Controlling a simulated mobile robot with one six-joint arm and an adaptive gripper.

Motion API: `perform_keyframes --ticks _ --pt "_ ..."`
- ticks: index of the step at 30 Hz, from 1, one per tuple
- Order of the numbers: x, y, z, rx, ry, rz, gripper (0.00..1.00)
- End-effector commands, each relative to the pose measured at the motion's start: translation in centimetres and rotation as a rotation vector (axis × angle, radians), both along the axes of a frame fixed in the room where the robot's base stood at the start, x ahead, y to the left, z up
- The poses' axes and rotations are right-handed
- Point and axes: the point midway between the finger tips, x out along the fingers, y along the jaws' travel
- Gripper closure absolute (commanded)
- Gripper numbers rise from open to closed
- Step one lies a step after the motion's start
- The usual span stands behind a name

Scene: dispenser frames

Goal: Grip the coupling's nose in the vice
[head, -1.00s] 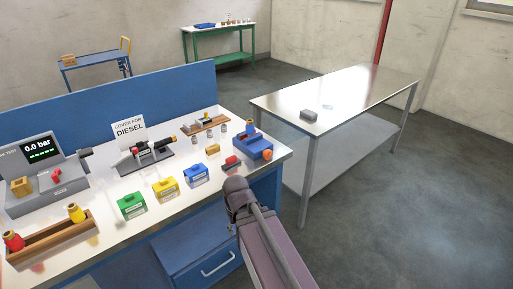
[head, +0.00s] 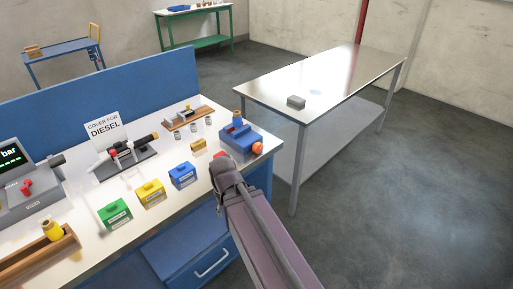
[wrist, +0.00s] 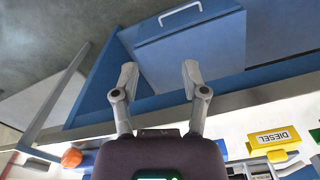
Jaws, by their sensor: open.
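The blue vice (head: 240,138) stands at the right end of the bench, with an orange knob at its front. A small yellow-topped piece (head: 238,117), which looks like the coupling, stands upright at the top of the vice. I cannot tell whether the jaws touch its nose. In the wrist view the vice's orange knob (wrist: 72,157) shows at lower left. My gripper (wrist: 157,80) is open and empty, its two fingers apart over the bench's front edge and the blue drawer. In the head view my gripper's wrist hides part of the bench in front of the vice.
Green (head: 114,215), yellow (head: 150,194) and blue (head: 182,175) boxes stand along the bench front. A black-and-grey hose fitting lies in a cradle (head: 126,160) behind them. A wooden rack (head: 40,255) is at left. A steel table (head: 330,80) with a grey block stands beyond the bench.

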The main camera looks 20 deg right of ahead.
Motion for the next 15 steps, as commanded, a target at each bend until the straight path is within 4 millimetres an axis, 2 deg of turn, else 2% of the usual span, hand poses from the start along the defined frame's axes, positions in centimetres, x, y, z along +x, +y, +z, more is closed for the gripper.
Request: perform_keyframes --ticks 1,5,6,11,15 --pt "0.0 0.0 0.0 0.000 0.000 0.000 0.43" --pt "0.2 -0.1 0.1 0.001 -0.002 0.002 0.04" --pt "0.4 -0.2 0.2 0.003 -0.004 0.004 0.00" --pt "2.2 -1.3 1.2 0.018 -0.024 0.024 0.00" --pt "5.2 -3.4 2.8 0.039 -0.064 0.062 0.00"
